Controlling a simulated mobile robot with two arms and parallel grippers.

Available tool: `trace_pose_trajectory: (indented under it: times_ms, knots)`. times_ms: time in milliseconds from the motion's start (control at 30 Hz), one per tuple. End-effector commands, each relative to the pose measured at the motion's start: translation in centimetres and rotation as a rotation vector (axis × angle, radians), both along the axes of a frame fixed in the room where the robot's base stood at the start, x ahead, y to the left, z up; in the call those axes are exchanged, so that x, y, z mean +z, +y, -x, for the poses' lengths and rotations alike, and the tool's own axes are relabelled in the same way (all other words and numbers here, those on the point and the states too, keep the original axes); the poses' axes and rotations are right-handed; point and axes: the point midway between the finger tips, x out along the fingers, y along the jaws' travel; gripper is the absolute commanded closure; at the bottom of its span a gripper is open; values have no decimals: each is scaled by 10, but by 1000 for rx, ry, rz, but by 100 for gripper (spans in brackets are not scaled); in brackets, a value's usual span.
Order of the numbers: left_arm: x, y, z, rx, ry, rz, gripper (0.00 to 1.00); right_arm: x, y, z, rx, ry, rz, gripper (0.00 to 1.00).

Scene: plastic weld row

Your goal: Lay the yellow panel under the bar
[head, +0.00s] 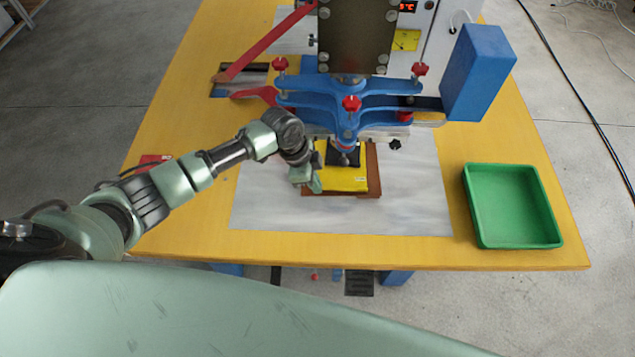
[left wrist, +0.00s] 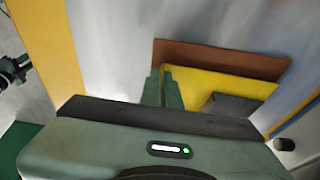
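The yellow panel (head: 345,180) lies on a brown board (head: 374,170) on the table, below the front of the blue bar (head: 375,118) of the press. A dark square piece (head: 335,158) covers part of the panel's far side. My left gripper (head: 314,184) is at the panel's left edge. In the left wrist view, the fingers (left wrist: 164,90) are close together at a corner of the yellow panel (left wrist: 210,84) and look shut on its edge. The brown board (left wrist: 220,58) shows past the panel. My right gripper is in neither view.
A green tray (head: 513,205) stands empty at the right of the table. A blue block (head: 477,72) sticks out from the press on the right. A red lever (head: 268,42) slants at the left. The grey sheet (head: 400,215) in front is clear.

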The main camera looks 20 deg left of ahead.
Motion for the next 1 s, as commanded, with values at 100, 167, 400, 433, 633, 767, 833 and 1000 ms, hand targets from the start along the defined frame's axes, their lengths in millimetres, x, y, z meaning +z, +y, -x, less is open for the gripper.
trace_pose_trajectory:
  times_ms: [100,167,400,433,633,767,833,1000]
  knots:
    - [0,3,0,1,0,0,100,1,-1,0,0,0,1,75]
    - [0,4,0,1,0,0,100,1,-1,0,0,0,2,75]
    - [0,5,1,1,0,1,100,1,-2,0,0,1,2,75]
    - [0,5,1,1,0,1,100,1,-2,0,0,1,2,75]
    - [0,5,1,1,0,1,100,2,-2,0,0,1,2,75]
    - [1,5,1,1,0,0,100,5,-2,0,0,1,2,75]
    - [1,5,1,1,0,0,100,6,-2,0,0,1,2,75]
    - [0,5,1,1,0,0,100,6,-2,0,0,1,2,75]
